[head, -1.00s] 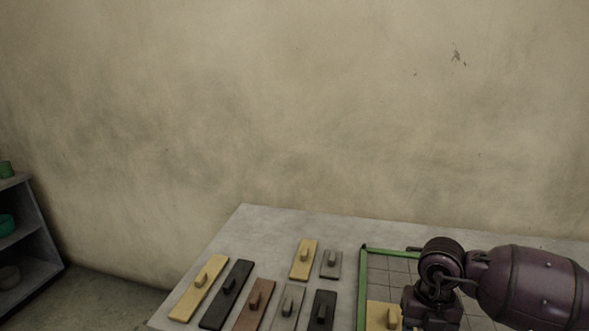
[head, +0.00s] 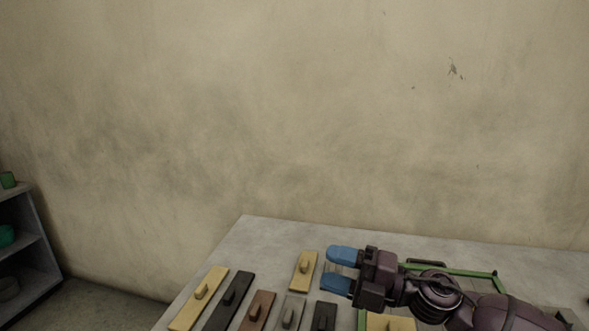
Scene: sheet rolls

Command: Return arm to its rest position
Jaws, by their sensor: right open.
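My right arm comes in from the right over the table. My right gripper (head: 340,269) has two blue fingertips that point left and stand apart, with nothing held between them. It is above the table, in front of the small grey block, which it mostly hides. A green-edged tray (head: 490,274) with a grid floor lies under and behind my right arm, which covers much of it. A yellow block (head: 392,322) shows in the tray at the bottom edge. My left gripper is not in view.
Several flat blocks with knobs lie on the grey table (head: 262,238), among them a yellow one (head: 190,312), a black one (head: 232,297) and a small yellow one (head: 304,275). A shelf (head: 38,262) stands at the far left. The back wall is bare.

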